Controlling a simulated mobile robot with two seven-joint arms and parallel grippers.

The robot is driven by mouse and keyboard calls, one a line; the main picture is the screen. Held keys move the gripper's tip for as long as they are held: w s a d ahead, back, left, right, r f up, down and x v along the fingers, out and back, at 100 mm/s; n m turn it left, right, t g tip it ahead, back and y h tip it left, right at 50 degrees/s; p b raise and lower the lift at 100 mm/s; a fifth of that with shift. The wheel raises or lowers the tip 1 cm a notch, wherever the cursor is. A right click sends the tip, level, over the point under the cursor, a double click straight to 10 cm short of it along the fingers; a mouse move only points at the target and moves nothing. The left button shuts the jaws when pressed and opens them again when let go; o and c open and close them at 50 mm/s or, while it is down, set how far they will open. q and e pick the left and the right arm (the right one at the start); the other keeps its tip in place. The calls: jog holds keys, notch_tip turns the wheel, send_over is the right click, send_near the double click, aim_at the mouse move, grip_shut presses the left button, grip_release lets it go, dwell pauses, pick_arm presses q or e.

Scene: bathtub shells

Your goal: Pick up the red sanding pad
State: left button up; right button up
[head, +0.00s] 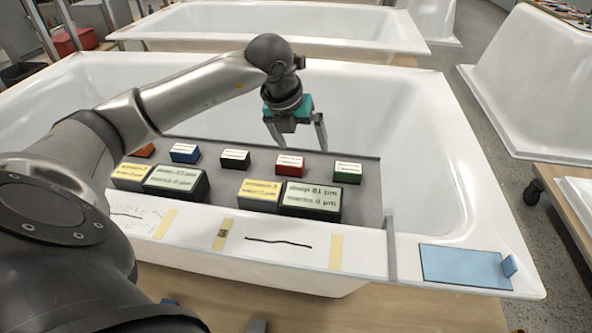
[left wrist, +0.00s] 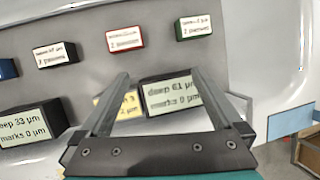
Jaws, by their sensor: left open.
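The red sanding pad (head: 289,166) is a small block with a white label on top. It lies on a grey board (head: 362,207) across the near part of the bathtub, between a black pad and a green one. In the left wrist view the red pad (left wrist: 125,38) is at the upper middle. My left gripper (head: 298,147) points down above the board, near the red pad. It is open, with nothing between its fingers. In the left wrist view its fingertips (left wrist: 160,76) are apart and the red pad lies beyond them, untouched. My right gripper is not in view.
Blue (head: 185,152), black (head: 235,160), green (head: 348,172) and orange (head: 144,151) pads share the red pad's row. Larger labelled blocks (head: 311,200) stand nearer. A light-blue plate (head: 464,266) lies on the rim at right. The tub's right interior is clear.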

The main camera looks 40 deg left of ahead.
pick_arm(q)
jog(key=y, duration=0.2)
send_near(289, 162)
jog(key=shift+n+g, duration=0.3)
jog(key=shift+n, duration=0.2)
jog(key=shift+w+b+x, duration=0.1)
jog(key=shift+b+x, duration=1)
jog(key=shift+x, duration=0.55)
jog(key=shift+w+b+x, duration=0.15)
jog(key=shift+b+x, duration=0.95)
jog(key=shift+x, duration=0.55)
jog(key=shift+b+x, duration=0.5)
jog(key=shift+x, duration=1.15)
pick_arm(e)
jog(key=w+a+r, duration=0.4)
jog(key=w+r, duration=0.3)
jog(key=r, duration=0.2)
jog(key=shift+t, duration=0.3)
pick_arm(q)
jog(key=c, duration=1.1)
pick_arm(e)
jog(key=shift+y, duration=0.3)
